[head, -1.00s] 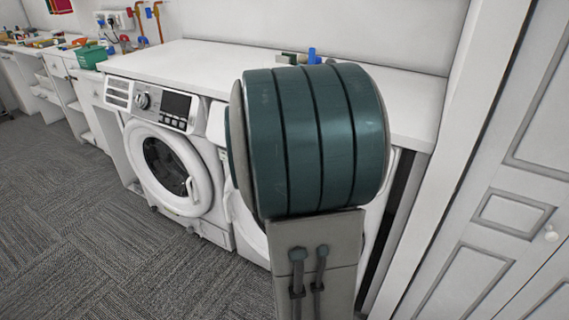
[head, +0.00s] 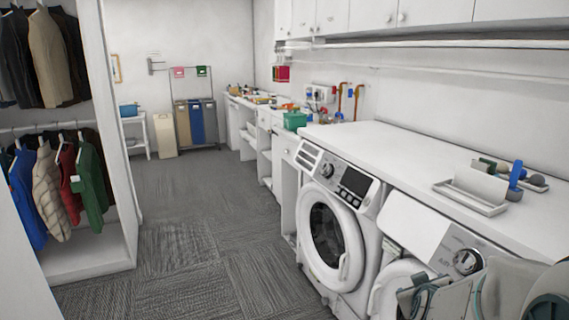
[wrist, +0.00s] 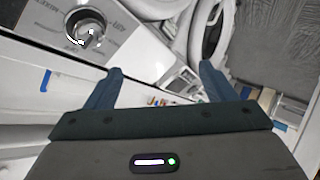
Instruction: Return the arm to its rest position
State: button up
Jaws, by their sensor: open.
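My gripper (wrist: 160,82) shows in the wrist view with its two blue-grey fingers spread apart and nothing between them. Beyond the fingers are the white fronts of the washing machines. In the head view, part of my arm is at the lower right corner, in front of the nearer machine; I cannot make out the fingertips there.
Two white machines, one a washing machine (head: 333,235), stand under a white counter (head: 395,150). A white tray (head: 470,200) and a blue item (head: 516,175) lie on it. Clothes (head: 55,190) hang at left. The carpet floor (head: 190,235) is clear.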

jog(key=s+a+r+g+y+p, duration=0.3)
jog(key=s+a+y, duration=0.2)
jog(key=a, duration=0.7)
jog(key=s+a+r+m+g+p, duration=0.1)
jog(key=s+a+g, duration=0.1)
jog(key=s, duration=0.3)
jog(key=s+a+r+g, duration=0.2)
jog(key=s+a+g, duration=0.1)
jog(key=s, duration=0.3)
jog(key=shift+s+a+r+m+p, duration=0.2)
jog(key=shift+s+r+m+p, duration=0.1)
jog(key=shift+m+p, duration=0.1)
jog(key=shift+w, duration=0.1)
